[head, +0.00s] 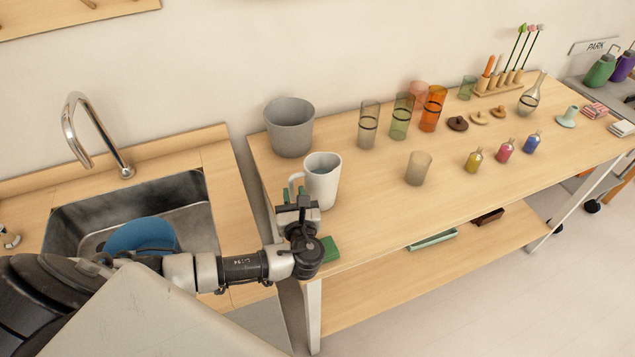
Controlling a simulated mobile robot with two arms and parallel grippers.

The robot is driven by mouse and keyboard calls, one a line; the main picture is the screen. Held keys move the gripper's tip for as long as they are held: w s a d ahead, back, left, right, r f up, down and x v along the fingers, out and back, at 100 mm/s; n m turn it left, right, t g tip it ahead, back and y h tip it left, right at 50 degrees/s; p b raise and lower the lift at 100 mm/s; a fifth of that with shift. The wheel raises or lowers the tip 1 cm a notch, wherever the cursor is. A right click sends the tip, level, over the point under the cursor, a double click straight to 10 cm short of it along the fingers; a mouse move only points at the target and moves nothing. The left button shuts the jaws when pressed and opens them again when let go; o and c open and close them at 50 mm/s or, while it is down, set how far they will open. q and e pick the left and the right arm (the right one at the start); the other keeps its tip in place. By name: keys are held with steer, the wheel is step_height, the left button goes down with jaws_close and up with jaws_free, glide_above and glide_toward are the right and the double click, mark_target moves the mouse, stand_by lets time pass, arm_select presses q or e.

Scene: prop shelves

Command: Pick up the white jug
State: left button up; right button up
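The white jug (324,182) stands upright near the left end of the wooden table, with its handle on its left side. My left gripper (296,200) is just in front of the jug, at its handle side, and overlaps the jug's lower left part in the head view. The fingers are small and partly hidden by the wrist, so I cannot tell whether they are open, shut or touching the jug. My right gripper is not in view.
A grey bucket (289,127) stands behind the jug. A beige cup (418,168) and several glasses and bottles stand to the right. A green block (329,250) lies by my wrist. A sink (190,205) with a blue bowl (140,236) is at left.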

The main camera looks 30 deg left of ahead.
mark_target(291, 187)
arm_select(q)
steer(key=p+x, duration=0.1)
steer(key=x, duration=0.3)
steer(key=shift+a, duration=0.3)
steer(key=shift+w+a+f, duration=0.1)
steer(key=shift+w+a, duration=0.25)
steer(key=shift+w, duration=0.15)
jaws_close()
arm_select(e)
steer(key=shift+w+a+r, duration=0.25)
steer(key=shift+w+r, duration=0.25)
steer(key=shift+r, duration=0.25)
